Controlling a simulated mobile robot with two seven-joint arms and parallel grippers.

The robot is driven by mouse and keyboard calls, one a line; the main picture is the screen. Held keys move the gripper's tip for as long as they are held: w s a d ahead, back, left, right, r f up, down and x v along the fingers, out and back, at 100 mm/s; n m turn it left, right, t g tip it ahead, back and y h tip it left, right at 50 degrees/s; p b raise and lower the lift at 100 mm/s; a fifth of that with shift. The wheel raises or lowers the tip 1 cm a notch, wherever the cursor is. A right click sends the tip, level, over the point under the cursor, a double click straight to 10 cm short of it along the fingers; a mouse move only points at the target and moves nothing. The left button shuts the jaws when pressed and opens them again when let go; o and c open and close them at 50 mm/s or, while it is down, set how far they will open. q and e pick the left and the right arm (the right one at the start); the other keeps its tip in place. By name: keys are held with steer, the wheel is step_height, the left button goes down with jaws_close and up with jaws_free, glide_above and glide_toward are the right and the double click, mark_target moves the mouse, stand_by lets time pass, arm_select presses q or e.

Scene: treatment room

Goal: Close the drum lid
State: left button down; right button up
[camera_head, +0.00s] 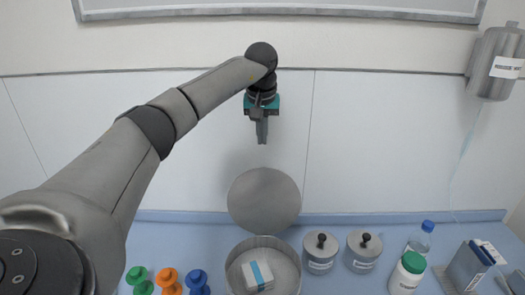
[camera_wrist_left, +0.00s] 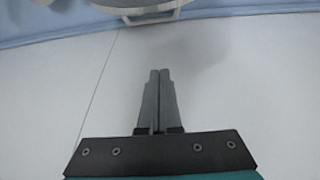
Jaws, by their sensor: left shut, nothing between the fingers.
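The drum (camera_head: 236,284) stands on the counter at the bottom middle of the head view, with a white packet with a blue stripe (camera_head: 257,276) inside. Its round grey lid (camera_head: 264,200) stands open, raised behind the drum towards the wall. My left gripper (camera_head: 262,140) points down above the lid, apart from it. Its fingers are shut and empty. In the left wrist view the shut fingers (camera_wrist_left: 158,75) show against the white wall, and part of a round metal edge (camera_wrist_left: 150,12) shows at the top. My right gripper is in neither view.
Two lidded metal jars (camera_head: 320,262) (camera_head: 363,252) stand right of the drum. Further right are a white bottle with a green cap (camera_head: 408,272), a clear blue-capped bottle (camera_head: 420,238) and a grey box (camera_head: 466,268). Green, orange and blue knobbed items (camera_head: 168,281) stand left. A metal canister (camera_head: 494,62) hangs upper right.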

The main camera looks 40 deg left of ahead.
mark_target(261, 168)
arm_select(q)
steer(key=x, duration=0.9)
steer(key=shift+s+d+f, duration=0.15)
steer(key=shift+f, duration=0.05)
steer(key=shift+s+f+p, duration=0.1)
steer(key=shift+p, duration=0.25)
steer(key=shift+s+d+p, duration=0.7)
steer(key=shift+s+d, duration=0.5)
steer(key=shift+s, duration=0.25)
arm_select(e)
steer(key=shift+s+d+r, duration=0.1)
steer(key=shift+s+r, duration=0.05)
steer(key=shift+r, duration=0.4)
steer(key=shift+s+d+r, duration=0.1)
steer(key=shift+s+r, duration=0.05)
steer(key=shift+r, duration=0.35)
arm_select(q)
steer(key=shift+a, duration=0.15)
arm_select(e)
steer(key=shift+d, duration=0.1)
